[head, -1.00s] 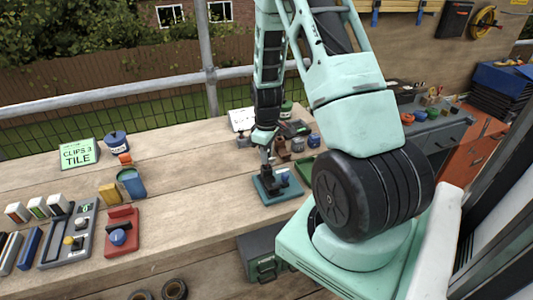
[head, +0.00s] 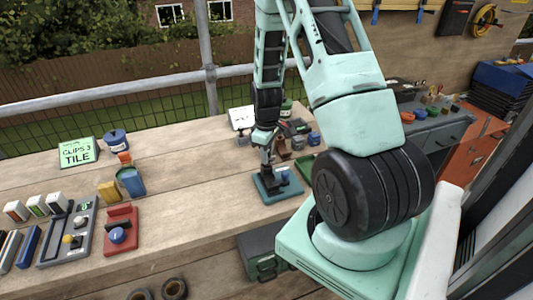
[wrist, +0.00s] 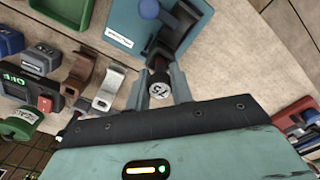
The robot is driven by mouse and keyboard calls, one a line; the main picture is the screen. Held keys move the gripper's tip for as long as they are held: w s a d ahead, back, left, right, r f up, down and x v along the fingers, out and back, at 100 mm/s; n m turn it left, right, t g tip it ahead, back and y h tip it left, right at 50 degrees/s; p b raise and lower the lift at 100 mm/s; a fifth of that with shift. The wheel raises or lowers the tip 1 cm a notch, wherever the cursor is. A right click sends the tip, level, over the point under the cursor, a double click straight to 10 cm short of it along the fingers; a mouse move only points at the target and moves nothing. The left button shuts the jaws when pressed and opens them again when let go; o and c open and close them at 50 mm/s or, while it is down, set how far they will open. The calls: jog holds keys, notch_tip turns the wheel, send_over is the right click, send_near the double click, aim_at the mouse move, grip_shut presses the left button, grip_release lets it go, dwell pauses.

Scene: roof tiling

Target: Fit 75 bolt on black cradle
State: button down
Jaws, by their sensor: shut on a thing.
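My gripper (wrist: 160,93) is shut on the 75 bolt (wrist: 159,88), a short dark cylinder whose pale end reads 75. The bolt sits between the fingertips in the wrist view. Just beyond it is the black cradle (wrist: 176,32), a dark bracket on a teal base (wrist: 118,30). Whether bolt and cradle touch I cannot tell. In the head view my gripper (head: 267,170) is low over the teal base (head: 277,191), and the bolt is too small to make out.
A brown bracket (wrist: 82,72) and a silver bracket (wrist: 108,87) stand beside the base. The bench left of the base (head: 195,195) is clear.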

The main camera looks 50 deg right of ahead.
jog(key=c, duration=1.1)
grip_release()
jog(key=shift+c, duration=0.2)
jog(key=shift+r, duration=0.15)
jog(key=shift+r+p, duration=2.75)
jog(key=shift+r, duration=0.65)
